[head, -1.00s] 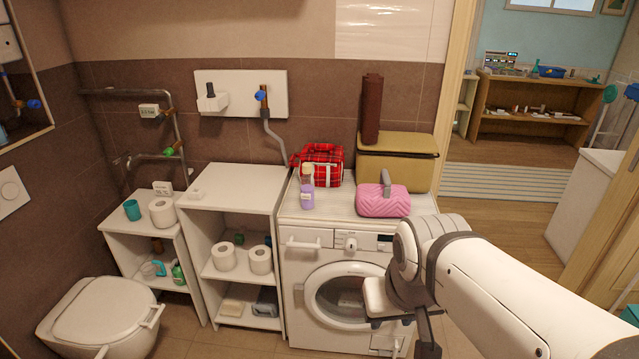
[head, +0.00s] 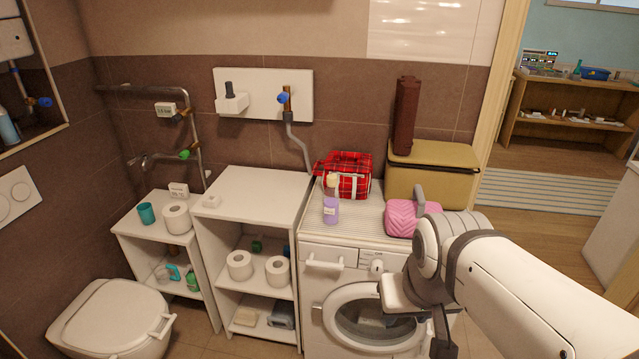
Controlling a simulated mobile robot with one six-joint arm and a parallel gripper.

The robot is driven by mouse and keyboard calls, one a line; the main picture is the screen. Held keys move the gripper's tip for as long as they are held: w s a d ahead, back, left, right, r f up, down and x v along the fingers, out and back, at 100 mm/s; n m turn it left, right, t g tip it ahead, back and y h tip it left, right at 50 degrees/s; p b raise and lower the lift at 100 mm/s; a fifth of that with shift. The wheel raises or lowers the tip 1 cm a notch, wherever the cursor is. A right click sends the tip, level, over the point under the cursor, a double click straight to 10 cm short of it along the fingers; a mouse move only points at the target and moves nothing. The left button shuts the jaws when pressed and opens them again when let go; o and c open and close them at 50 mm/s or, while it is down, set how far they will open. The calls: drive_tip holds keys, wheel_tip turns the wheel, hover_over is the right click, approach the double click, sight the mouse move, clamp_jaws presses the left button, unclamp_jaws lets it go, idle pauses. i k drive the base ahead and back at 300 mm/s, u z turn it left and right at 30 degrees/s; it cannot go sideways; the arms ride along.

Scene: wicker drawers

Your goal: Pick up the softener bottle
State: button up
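The likely softener bottle is a small purple bottle with a pale top and a light label (head: 331,210). It stands upright on the washing machine's top (head: 350,228), near the front left, in front of a red plaid bag (head: 348,175). My gripper (head: 443,346) is at the bottom of the view, right of the machine's round door. It is lower than the bottle and to its right, well apart from it. Only its dark end shows, partly cut off by the picture edge, so its opening cannot be told.
A pink quilted bag (head: 408,217), a tan case (head: 432,180) and a brown roll (head: 406,115) are on the machine's right side. A white shelf unit (head: 250,200) adjoins it on the left. A toilet (head: 108,315) stands further left. A doorway opens at right.

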sight(331, 196)
drive_tip(key=i, duration=1.25)
drive_tip(key=z, duration=0.1)
